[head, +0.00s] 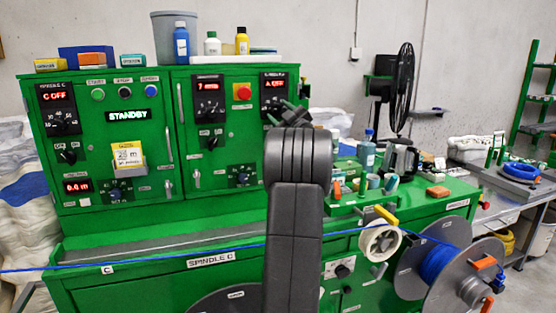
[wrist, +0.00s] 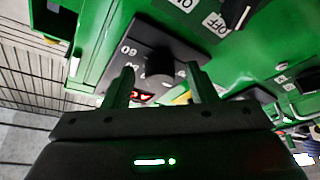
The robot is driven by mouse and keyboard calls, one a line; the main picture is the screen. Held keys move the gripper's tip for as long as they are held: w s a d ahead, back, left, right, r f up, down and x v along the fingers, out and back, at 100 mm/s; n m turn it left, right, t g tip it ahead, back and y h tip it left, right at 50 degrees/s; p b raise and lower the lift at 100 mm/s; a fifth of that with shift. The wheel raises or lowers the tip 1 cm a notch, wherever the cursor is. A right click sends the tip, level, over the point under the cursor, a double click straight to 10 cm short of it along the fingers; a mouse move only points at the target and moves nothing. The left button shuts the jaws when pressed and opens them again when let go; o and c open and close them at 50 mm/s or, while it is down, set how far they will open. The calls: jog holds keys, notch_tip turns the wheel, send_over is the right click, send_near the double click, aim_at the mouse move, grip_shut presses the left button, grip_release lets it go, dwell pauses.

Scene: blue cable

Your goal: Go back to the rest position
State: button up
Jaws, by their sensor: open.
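My gripper (wrist: 160,82) is open in the wrist view, with its two fingers apart and pointing at a black panel with a round dark knob (wrist: 160,66). The knob shows between the fingertips; I cannot tell whether they touch it. In the head view my arm rises in the middle, and its end is at the right-hand dial panel (head: 272,90) of the green machine (head: 225,125). That panel has a red display. The gripper is mostly hidden there by my arm. The blue cable (head: 150,260) runs across the machine's front to a blue-wound spool (head: 437,262) at right.
Bottles (head: 181,42) and a grey bin stand on top of the machine. A STANDBY display (head: 125,118) is lit at left. Several small containers crowd the green bench right of my arm. A black fan (head: 400,90) stands behind. The space above the machine is mostly free.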

jog(key=m, duration=0.1)
jog(key=m+t+h, duration=0.1)
jog(key=shift+s+a+m, duration=0.15)
jog(key=shift+s+m, duration=0.05)
jog(key=shift+m, duration=0.2)
jog(key=m, duration=0.2)
jog(key=m+t+h+p, duration=0.1)
jog(key=shift+a+r+m+p, duration=0.15)
jog(key=shift+m+p, duration=0.15)
jog(key=shift+m, duration=0.1)
jog(key=m+t+h+p, duration=0.1)
jog(key=m+h+p, duration=0.1)
jog(key=m, duration=0.1)
jog(key=shift+m, duration=0.3)
jog(key=shift+s+m+h+p, duration=0.15)
jog(key=shift+m+h+p, duration=0.15)
jog(key=shift+m+p, duration=0.2)
jog(key=b+v, duration=0.5)
jog(key=v, duration=0.8)
jog(key=shift+s+f, duration=0.2)
jog(key=shift+f, duration=0.3)
